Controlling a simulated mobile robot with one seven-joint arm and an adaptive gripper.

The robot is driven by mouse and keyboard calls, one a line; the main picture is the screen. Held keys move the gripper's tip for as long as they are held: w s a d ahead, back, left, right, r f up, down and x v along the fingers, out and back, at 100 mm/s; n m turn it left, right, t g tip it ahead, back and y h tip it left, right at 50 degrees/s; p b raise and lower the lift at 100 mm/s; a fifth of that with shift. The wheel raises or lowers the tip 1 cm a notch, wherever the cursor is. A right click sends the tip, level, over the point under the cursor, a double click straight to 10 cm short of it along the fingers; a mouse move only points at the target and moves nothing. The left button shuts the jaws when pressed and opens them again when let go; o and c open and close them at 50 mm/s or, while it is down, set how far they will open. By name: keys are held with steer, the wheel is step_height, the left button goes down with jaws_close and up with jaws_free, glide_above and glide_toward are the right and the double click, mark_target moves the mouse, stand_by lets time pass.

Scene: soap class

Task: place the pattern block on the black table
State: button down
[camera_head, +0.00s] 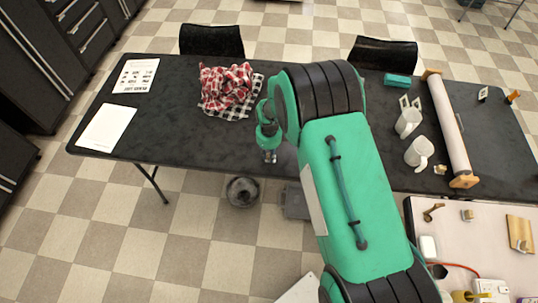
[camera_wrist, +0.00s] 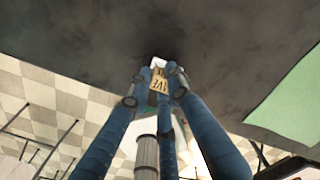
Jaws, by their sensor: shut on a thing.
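The black table (camera_head: 185,118) is long and dark and runs across the head view; its dark top fills the upper part of the wrist view (camera_wrist: 90,35). My gripper (camera_head: 269,156) hangs at the table's near edge in the head view. In the wrist view my gripper (camera_wrist: 157,86) is shut on a small tan block with dark markings (camera_wrist: 159,84), which I take as the pattern block. A pale patch shows at the block's far end. The block is too small to make out in the head view. I cannot tell its height above the table.
A red-and-white checked cloth (camera_head: 226,86) lies left of my arm. Two papers (camera_head: 107,125) lie at the table's left end. White mugs (camera_head: 418,152) and a paper roll (camera_head: 449,128) stand at the right. The table between papers and cloth is clear.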

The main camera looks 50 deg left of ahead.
steer(key=shift+f, duration=0.1)
steer(key=c, duration=1.6)
jaws_free()
step_height(320, 180, up, 12)
steer(key=shift+r+p, duration=0.1)
steer(key=shift+p, duration=0.3)
steer(key=shift+r, duration=0.1)
